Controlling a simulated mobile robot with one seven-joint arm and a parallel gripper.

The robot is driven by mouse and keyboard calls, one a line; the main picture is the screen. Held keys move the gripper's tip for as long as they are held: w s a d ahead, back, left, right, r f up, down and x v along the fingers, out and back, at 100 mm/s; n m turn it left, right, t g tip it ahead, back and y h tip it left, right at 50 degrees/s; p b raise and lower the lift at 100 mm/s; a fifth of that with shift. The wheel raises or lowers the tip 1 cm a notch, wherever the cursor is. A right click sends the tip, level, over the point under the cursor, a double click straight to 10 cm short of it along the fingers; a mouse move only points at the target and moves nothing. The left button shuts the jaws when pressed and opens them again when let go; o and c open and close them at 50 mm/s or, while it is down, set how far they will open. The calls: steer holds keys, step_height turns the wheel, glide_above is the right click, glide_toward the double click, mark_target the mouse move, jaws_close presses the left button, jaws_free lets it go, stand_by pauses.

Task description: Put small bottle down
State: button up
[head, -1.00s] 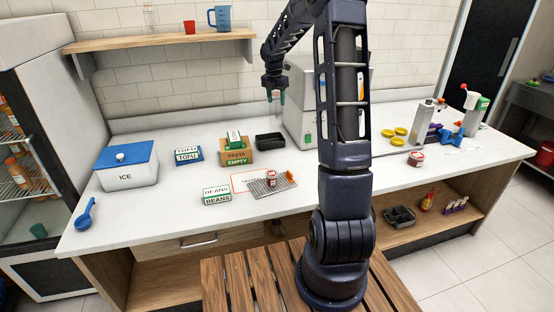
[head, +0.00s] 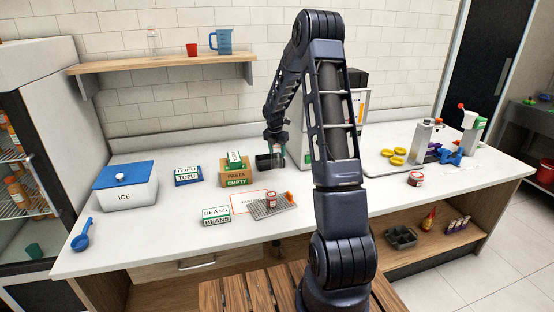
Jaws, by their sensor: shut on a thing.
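My gripper (head: 274,149) is at the end of my raised arm, pointing down over the back of the white counter, just above or at the black tray (head: 263,162). I cannot tell whether the held thing touches the tray or the counter. My arm hides part of the counter to the right of the gripper.
A wire rack (head: 262,212) with a red-lidded jar (head: 271,199) lies in front. A large appliance (head: 297,140) stands behind my arm. Bare counter (head: 180,215) lies at front left.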

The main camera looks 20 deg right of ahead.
mark_target(277, 157)
steer(key=shift+f, duration=2.25)
steer(key=o, duration=1.2)
